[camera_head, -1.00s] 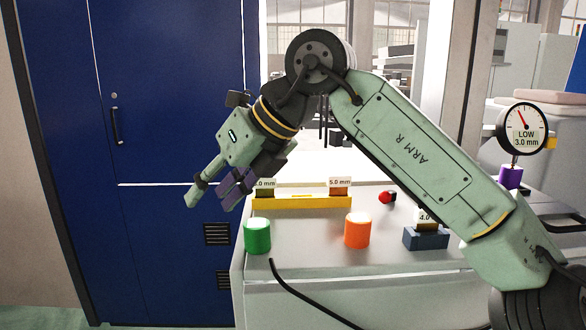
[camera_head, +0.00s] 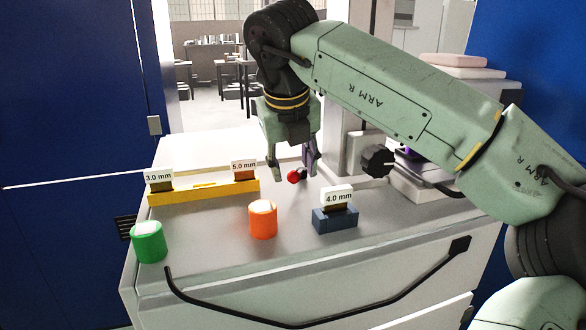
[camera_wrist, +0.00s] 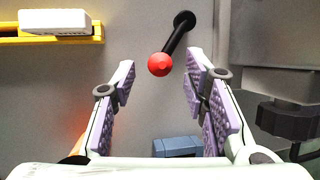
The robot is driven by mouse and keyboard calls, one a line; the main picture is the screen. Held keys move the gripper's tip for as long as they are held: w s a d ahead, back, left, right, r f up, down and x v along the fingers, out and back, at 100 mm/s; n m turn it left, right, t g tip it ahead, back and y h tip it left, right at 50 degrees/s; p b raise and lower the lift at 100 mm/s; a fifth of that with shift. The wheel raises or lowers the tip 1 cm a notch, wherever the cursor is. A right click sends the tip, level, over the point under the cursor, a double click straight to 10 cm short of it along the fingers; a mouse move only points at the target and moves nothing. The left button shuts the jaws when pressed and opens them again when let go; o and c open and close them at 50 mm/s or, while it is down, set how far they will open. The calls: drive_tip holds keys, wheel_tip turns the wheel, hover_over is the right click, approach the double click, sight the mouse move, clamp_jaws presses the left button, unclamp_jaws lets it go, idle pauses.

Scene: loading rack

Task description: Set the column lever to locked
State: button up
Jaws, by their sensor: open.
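The column lever is a black rod with a red ball end (camera_head: 294,176), on the grey bench beside the column foot. In the wrist view its red ball (camera_wrist: 161,64) lies ahead of and between my fingertips, and its black shaft runs up and right to a round pivot. My gripper (camera_head: 292,175) is open and points down over the bench, with the ball showing between its fingers. In the wrist view the open, purple-padded fingers (camera_wrist: 157,75) are empty. I cannot tell whether either finger touches the lever. The column (camera_head: 349,110) stands behind my gripper, partly hidden by my arm.
A yellow rack (camera_head: 205,192) holds blocks tagged 3.0 mm and 5.0 mm. A blue holder (camera_head: 335,221) carries a 4.0 mm block. Green (camera_head: 149,244) and orange (camera_head: 263,222) cylinders stand near the front. A black knob (camera_head: 377,161) sits right of the column.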

drive_tip(key=shift+x, duration=1.15)
drive_tip(key=shift+c, duration=0.6)
clamp_jaws()
